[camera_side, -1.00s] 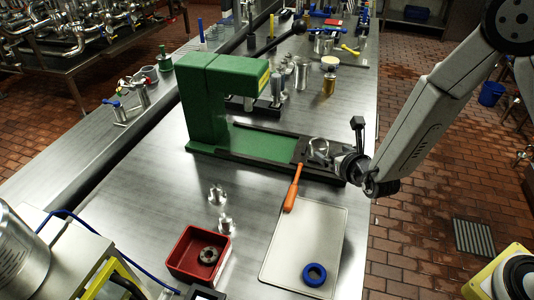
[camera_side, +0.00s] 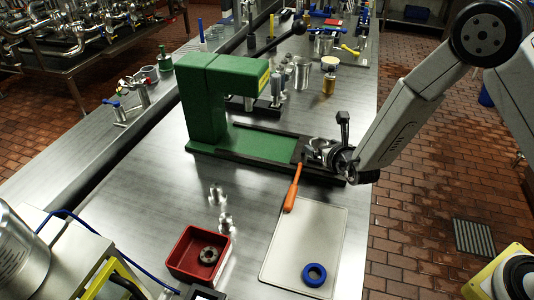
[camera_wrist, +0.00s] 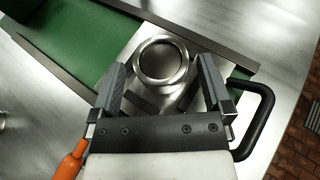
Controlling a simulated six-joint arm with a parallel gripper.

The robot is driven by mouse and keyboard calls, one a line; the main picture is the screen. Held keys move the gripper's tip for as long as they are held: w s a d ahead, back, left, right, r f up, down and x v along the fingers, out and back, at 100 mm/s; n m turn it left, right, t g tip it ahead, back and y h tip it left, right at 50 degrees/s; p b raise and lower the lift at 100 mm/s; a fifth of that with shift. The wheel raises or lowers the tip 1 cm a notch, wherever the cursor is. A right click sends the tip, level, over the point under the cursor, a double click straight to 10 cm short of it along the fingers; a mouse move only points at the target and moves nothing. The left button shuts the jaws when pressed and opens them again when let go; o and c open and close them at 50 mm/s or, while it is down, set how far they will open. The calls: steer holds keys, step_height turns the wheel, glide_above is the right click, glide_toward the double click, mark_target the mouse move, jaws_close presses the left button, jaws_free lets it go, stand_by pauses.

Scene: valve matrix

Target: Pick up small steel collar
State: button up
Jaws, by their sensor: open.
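In the side view my gripper (camera_side: 322,152) is low at the right end of the press base and mostly hides the collar. A darker steel ring (camera_side: 208,256) lies in the red tray (camera_side: 176,268).
The green press (camera_side: 205,105) stands left of my gripper. An orange-handled tool (camera_side: 291,196) rests beside the base and on the edge of a pale mat (camera_side: 290,255), which holds a blue ring (camera_side: 315,275). Two shiny steel pieces stand left of the mat.

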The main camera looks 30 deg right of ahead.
steer(key=shift+w+d+f, duration=0.15)
steer(key=shift+w+f, duration=0.1)
steer(key=shift+w, duration=0.35)
jaws_close()
steer(key=shift+r, duration=0.15)
step_height(320, 180, up, 10)
stand_by(1.1)
stand_by(0.4)
